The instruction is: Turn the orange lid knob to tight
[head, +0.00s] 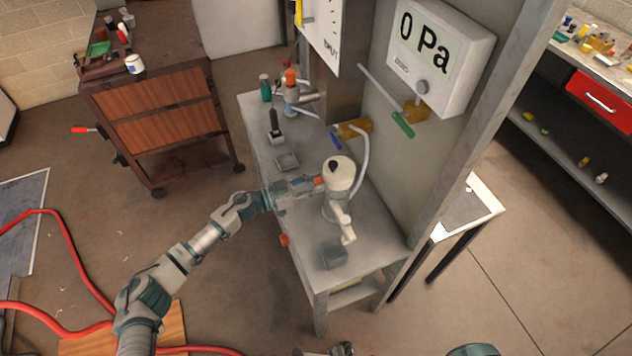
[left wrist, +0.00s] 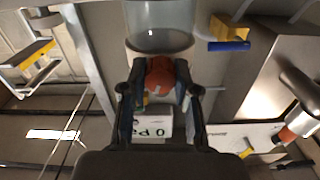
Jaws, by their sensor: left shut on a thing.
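The orange lid knob (left wrist: 160,75) sits between the two fingers of my left gripper (left wrist: 160,98) in the left wrist view. In the head view, my left gripper (head: 308,184) reaches from the left and is shut on the knob (head: 319,181), at the side of a white canister (head: 340,175) with a dark top. The fingers hide most of the knob there. In the left wrist view, a clear grey cylinder (left wrist: 160,28) lies just beyond the knob. A grey part at the bottom edge of the head view may be my right gripper; its fingers cannot be made out.
The canister stands on a grey metal bench (head: 285,225). A gauge (head: 440,55) on the panel reads 0 Pa. A brown cabinet (head: 160,110) stands left.

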